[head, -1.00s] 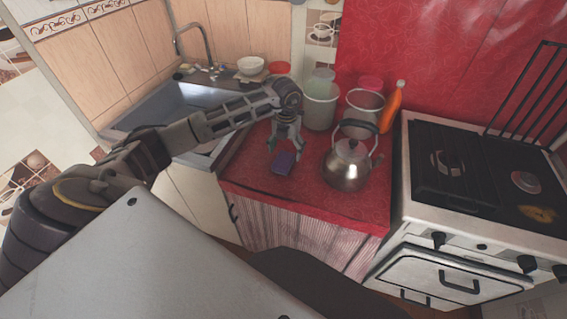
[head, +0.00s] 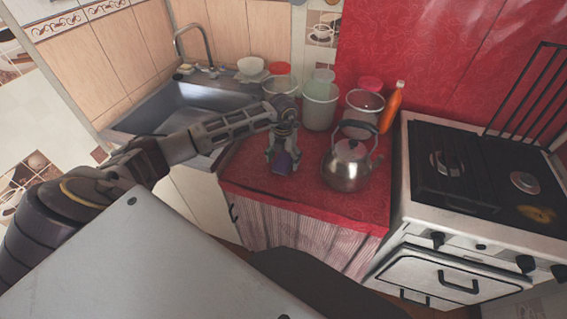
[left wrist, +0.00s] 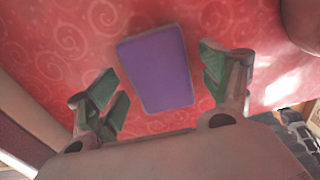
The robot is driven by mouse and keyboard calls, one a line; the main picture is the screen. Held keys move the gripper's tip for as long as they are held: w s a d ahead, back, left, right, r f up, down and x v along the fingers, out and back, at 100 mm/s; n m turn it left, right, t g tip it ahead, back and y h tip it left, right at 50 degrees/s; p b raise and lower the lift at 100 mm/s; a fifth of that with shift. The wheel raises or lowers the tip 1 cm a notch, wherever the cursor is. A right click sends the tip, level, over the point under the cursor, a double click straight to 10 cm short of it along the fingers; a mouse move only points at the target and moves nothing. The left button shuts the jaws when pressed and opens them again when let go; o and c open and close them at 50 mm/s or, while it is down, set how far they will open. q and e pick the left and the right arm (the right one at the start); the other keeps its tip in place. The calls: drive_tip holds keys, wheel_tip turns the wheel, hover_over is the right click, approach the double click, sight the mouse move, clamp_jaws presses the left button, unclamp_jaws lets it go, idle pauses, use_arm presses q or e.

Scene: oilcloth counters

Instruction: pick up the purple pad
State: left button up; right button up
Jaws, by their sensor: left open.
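The purple pad (head: 282,161) lies on the red oilcloth counter, left of the kettle. In the left wrist view the pad (left wrist: 155,68) shows whole, a flat purple block with a grey rim, and it lies between the lines of the two fingers. My left gripper (head: 284,160) is open above the pad, pointing down, with nothing held. Its green-padded fingertips (left wrist: 163,80) stand apart on either side of the pad in the wrist view. In the head view the fingers partly cover the pad. My right gripper does not show.
A steel kettle (head: 347,167) stands close to the right of the pad. Behind are a pale green bin (head: 320,108), a clear container (head: 362,112) and an orange bottle (head: 392,108). The sink (head: 182,108) is at left, the stove (head: 480,180) at right. The front counter is clear.

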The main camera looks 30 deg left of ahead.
use_arm(q)
drive_tip(key=shift+f, duration=0.4)
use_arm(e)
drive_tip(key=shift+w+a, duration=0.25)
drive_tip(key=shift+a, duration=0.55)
use_arm(q)
drive_tip(key=c, duration=0.7)
drive_tip(key=shift+c, duration=0.6)
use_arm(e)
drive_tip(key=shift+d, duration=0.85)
